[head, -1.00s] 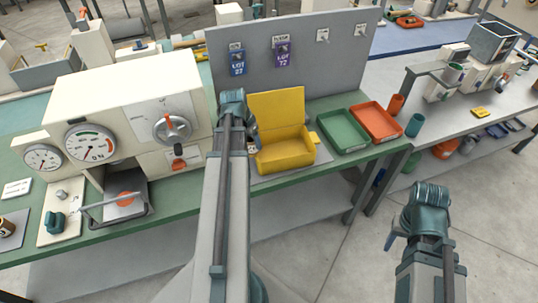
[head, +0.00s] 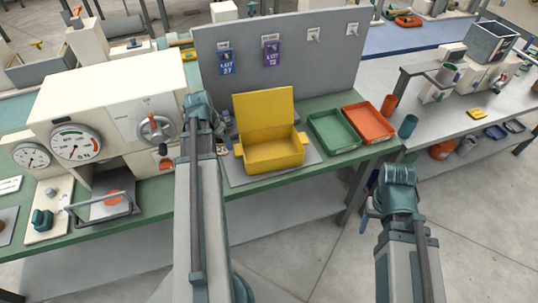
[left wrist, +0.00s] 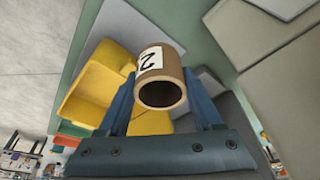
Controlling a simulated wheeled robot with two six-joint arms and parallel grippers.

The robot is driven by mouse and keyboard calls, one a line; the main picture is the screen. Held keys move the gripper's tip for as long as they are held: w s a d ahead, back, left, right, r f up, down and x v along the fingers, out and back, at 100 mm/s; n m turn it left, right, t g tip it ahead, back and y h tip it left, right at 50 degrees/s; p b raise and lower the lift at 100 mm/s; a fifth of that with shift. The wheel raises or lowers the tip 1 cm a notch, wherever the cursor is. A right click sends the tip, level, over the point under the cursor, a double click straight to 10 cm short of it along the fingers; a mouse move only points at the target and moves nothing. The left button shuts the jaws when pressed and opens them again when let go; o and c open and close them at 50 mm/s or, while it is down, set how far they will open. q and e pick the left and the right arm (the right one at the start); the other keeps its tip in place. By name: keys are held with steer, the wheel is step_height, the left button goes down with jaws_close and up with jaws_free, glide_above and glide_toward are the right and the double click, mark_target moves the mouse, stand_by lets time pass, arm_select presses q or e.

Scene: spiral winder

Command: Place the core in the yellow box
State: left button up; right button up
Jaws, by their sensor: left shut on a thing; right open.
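The yellow box (head: 275,153) stands on the green bench with its lid raised at the back; it also shows in the left wrist view (left wrist: 95,88), left of the core. The core (left wrist: 162,80) is a short brown hollow tube with a white label bearing a dark mark. My left gripper (left wrist: 163,100) is shut on the core, one blue finger on each side. In the head view my left wrist (head: 200,108) is left of the box and hides the core. My right gripper (head: 369,214) is open, low in front of the bench and largely hidden by its wrist.
A cream machine with dials (head: 110,115) stands left of my left arm. A grey panel (head: 300,60) with hanging lot tags rises behind the box. A green tray (head: 333,130) and an orange tray (head: 369,123) lie to its right.

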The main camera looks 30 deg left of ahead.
arm_select(q)
steer(key=r+m+p, duration=0.1)
steer(key=r, duration=0.1)
glide_above(273, 153)
steer(key=s, duration=0.2)
arm_select(e)
steer(key=shift+o, duration=0.4)
steer(key=shift+r, duration=0.75)
arm_select(q)
steer(key=b+x, duration=0.3)
steer(key=s+b+x, duration=0.1)
steer(key=b+x, duration=0.2)
steer(key=x, duration=0.1)
steer(key=s+b+x, duration=0.1)
steer(key=b+x, duration=0.2)
steer(key=b, duration=0.1)
steer(key=shift+d+f, duration=0.1)
steer(key=shift+f, duration=0.45)
steer(key=shift+r, duration=0.1)
arm_select(e)
step_height(273, 153, down, 10)
arm_select(q)
steer(key=shift+s, duration=0.1)
steer(key=o, duration=1.3)
steer(key=shift+o, duration=0.2)
arm_select(e)
steer(key=shift+f, duration=0.15)
